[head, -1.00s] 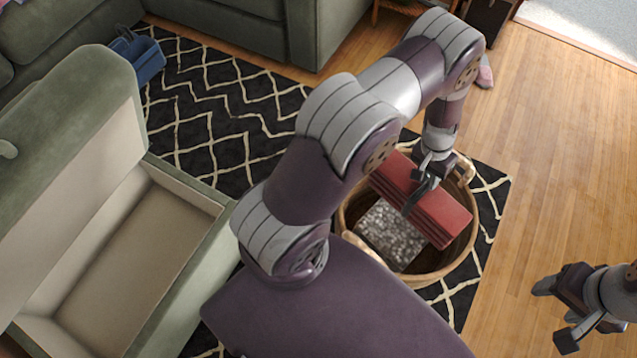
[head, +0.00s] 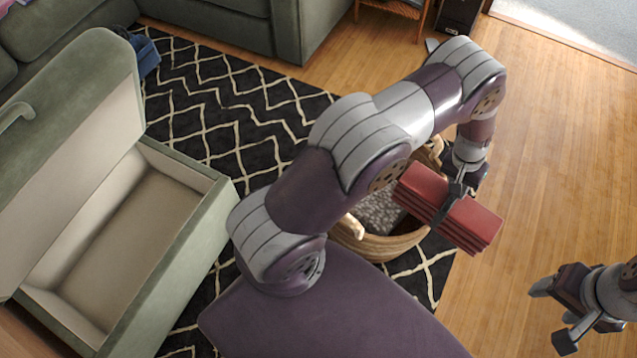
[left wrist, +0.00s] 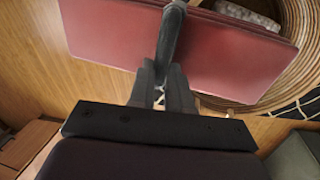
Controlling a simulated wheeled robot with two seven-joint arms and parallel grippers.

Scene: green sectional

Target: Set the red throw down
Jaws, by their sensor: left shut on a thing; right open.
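The folded red throw (head: 470,224) is in my left gripper (head: 452,200), which is shut on it near its middle. The throw hangs over the right side of the woven basket (head: 388,246) and partly hides it. My right gripper (head: 548,314) is open and empty above the wood floor at the lower right.
A grey speckled folded item (head: 378,208) lies in the basket. The basket stands on a black and white patterned rug (head: 235,110). A green sectional piece with an open, empty storage box (head: 130,235) is at left. Wood floor (head: 560,150) at right is clear.

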